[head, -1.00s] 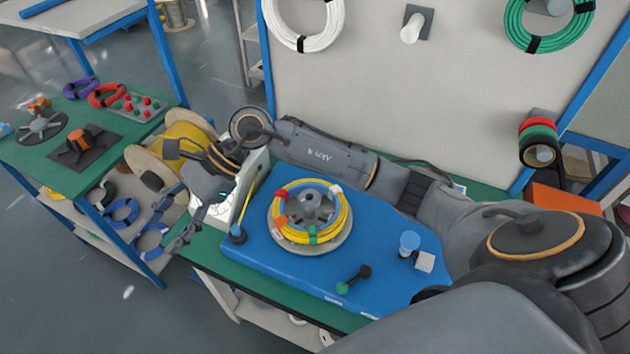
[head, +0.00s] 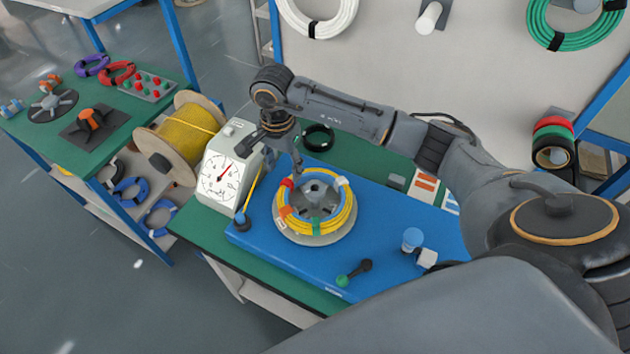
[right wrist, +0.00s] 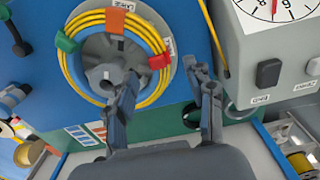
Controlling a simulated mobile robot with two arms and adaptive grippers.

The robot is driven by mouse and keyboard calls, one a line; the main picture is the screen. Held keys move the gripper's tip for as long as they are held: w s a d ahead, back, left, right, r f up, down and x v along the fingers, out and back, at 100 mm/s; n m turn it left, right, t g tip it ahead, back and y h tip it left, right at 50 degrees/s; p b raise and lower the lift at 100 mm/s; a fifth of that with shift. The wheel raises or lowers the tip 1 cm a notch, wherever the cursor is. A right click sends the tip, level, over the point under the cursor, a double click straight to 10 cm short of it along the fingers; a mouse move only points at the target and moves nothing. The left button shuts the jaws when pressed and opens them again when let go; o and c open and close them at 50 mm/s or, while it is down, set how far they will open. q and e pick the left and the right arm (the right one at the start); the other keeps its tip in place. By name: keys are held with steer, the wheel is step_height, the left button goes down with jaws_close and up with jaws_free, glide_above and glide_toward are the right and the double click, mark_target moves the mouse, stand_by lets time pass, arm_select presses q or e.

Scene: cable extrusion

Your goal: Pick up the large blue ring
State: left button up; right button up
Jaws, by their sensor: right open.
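Two blue rings lie on the lower shelf of the left bench in the head view: one further back (head: 130,190) and one nearer (head: 160,216). I cannot tell which is larger. A yellow coil (head: 343,223) with red, orange, green and white clips sits around a grey hub on the blue board; a thin bluish band shows inside it. My right gripper (head: 297,168) points down at the coil's back left edge. In the right wrist view its fingers (right wrist: 165,76) are apart beside the yellow coil (right wrist: 70,75), near its red clip, holding nothing. My left gripper is out of view.
A dial scale (head: 222,177) and a yellow cable spool (head: 190,135) stand left of the blue board (head: 265,248). A black ring (head: 319,138) lies behind the board.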

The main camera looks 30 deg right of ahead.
mark_target(287, 180)
step_height(287, 180, down, 5)
steer(key=shift+d+r+p, duration=0.15)
steer(key=shift+p, duration=1.05)
steer(key=shift+f, duration=0.5)
jaws_close()
